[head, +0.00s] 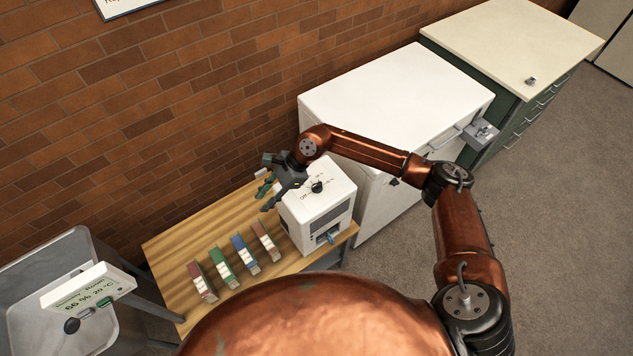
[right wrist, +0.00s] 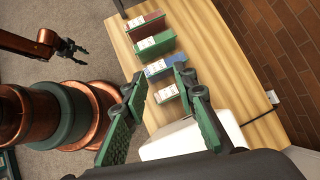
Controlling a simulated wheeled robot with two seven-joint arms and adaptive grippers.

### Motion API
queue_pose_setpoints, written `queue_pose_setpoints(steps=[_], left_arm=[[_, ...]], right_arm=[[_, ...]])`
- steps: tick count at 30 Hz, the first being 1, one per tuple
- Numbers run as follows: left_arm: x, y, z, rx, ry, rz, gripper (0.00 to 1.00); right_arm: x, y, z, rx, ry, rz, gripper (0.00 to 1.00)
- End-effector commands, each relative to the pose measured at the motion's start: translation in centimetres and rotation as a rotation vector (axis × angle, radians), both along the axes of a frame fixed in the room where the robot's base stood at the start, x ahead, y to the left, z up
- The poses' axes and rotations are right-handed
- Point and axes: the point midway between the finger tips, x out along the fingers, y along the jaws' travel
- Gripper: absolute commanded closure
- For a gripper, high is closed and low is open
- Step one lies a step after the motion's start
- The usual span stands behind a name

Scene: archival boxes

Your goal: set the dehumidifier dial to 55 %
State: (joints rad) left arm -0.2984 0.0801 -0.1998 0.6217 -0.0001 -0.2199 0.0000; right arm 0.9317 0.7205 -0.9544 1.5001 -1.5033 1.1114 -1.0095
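The white dehumidifier (head: 335,203) stands on the wooden bench, with a round black dial (head: 317,187) on its top. Small markings surround the dial; "OFF" is legible, but the setting is too small to read. My right gripper (head: 266,188) is open and empty, above and left of the dehumidifier, apart from the dial. In the right wrist view its green-padded fingers (right wrist: 160,78) are spread, with the dehumidifier's white casing (right wrist: 180,141) partly hidden behind them; the dial is not visible there. My left gripper (right wrist: 77,51) shows only in the right wrist view, open and empty over the floor.
Several archival boxes (head: 221,266) stand on the wooden bench (head: 178,250) left of the dehumidifier. A room display (head: 90,290) reads about 66 % and 20 °C. A white cabinet (head: 390,90) stands close on the right, and a brick wall (head: 150,110) runs behind.

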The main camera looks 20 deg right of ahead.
Motion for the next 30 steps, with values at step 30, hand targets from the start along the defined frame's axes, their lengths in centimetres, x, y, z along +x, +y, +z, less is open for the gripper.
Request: queue_pose_setpoints(steps=[30], left_arm=[[-0.2, 0.0, 1.2, 0.0, 0.002, 0.0, 0.6]], right_arm=[[5.9, -18.1, -7.1, -0.651, -0.087, 0.176, 0.74]])
